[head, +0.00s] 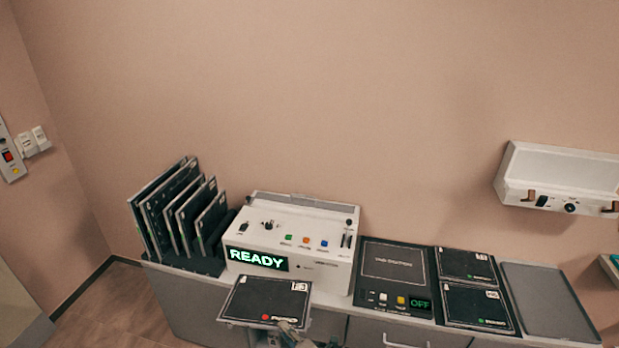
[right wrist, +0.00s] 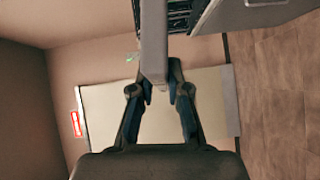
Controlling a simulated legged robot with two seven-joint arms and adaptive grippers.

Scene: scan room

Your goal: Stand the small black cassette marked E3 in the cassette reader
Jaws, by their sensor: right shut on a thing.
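A small black cassette (head: 262,303) with a white label at its upper right corner is held in front of the cassette reader, its dark face turned up toward the head camera. I cannot read the label surely. My right gripper (head: 290,328) is shut on its near right edge. In the right wrist view the cassette (right wrist: 153,40) shows edge-on as a grey slab between the fingertips (right wrist: 160,88). The white cassette reader (head: 318,272) stands on the counter with a lit READY display; its top carries buttons and a raised back part. My left gripper is not in view.
A rack (head: 205,265) with several upright dark cassettes stands left of the reader. To the right are a black tab station panel (head: 395,265) reading OFF, two flat black cassettes (head: 465,263) (head: 478,306) and an empty grey tray (head: 548,300). A white wall unit (head: 560,180) hangs at right.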

